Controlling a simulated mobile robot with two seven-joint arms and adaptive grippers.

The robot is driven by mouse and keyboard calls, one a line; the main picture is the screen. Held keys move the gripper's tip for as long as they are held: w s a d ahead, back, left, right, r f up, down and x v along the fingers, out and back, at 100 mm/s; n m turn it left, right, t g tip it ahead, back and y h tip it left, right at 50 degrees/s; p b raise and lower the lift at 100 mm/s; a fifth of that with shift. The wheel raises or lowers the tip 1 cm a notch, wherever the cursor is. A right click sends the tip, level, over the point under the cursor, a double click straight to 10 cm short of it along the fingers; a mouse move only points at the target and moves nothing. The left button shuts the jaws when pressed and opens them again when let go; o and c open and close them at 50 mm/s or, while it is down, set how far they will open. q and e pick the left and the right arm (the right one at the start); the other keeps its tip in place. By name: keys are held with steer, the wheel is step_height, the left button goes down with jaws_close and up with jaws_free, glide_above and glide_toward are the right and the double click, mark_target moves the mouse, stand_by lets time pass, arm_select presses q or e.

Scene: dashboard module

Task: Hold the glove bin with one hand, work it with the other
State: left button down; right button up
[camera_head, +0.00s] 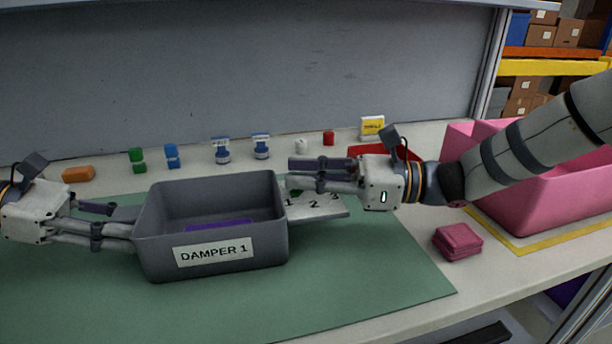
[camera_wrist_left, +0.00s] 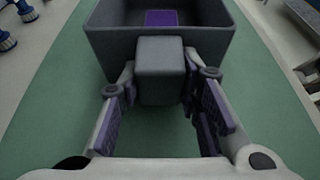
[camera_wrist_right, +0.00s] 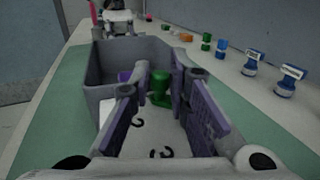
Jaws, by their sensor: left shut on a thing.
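The glove bin (camera_head: 165,225) is a grey open box labelled "DAMPER 1", standing on the green mat, with a flat purple patch (camera_head: 220,225) inside. My left gripper (camera_head: 130,228) is shut on the grey block handle (camera_wrist_left: 161,70) at the bin's left end. A grey plate (camera_head: 325,208) marked 1, 2, 3 juts from the bin's right end. A green knob (camera_wrist_right: 160,88) stands on that plate near the bin wall. My right gripper (camera_wrist_right: 158,100) is open above the plate, with the knob between or just beyond its fingertips; I cannot tell contact.
A pink bin (camera_head: 530,195) stands at the right on a yellow-edged area, with folded pink cloths (camera_head: 458,241) before it. The front mat (camera_head: 330,290) is clear.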

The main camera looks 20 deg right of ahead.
arm_select(q)
steer(key=shift+f, duration=0.15)
arm_select(e)
steer(key=shift+o, duration=1)
steer(key=v, duration=0.7)
steer(key=shift+d, duration=0.25)
steer(key=shift+s, duration=0.1)
arm_select(q)
steer(key=c, duration=1.1)
jaws_free()
